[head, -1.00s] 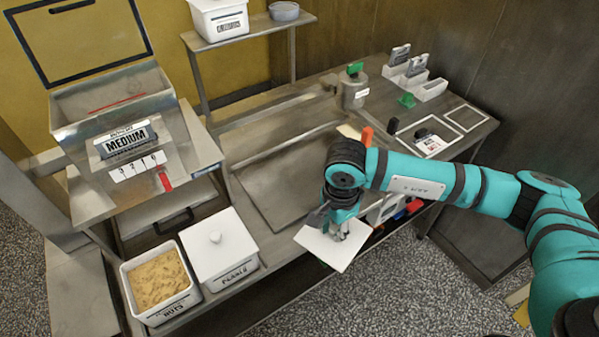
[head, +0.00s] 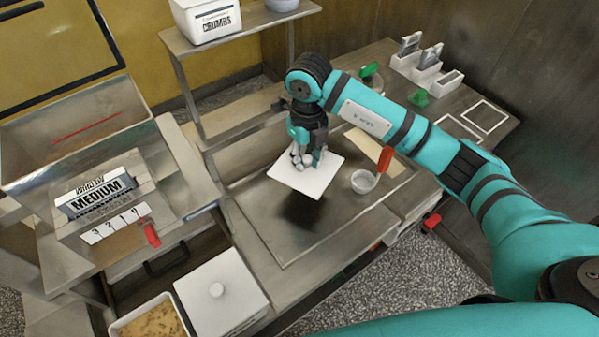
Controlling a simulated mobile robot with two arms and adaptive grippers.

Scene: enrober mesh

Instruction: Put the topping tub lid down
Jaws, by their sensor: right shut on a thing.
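My right gripper (head: 306,158) is shut on the white square topping tub lid (head: 312,181), gripping it from above at its middle. The lid is roughly level over the recessed metal tray area (head: 282,250) of the bench. A dark shadow lies below it, and the lid looks to be above the surface. An open white tub of tan nuts (head: 115,331) sits at the lower left, partly cut off. Beside it stands a tub with its white knobbed lid (head: 219,291) on. My left gripper is out of view.
A small clear cup (head: 363,181), a tan board (head: 372,150) and an orange-handled tool (head: 384,160) lie right of the lid. A metal machine with a MEDIUM sign (head: 98,194) stands left. A shelf (head: 240,31) with a CRUMBS tub (head: 207,20) rises behind.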

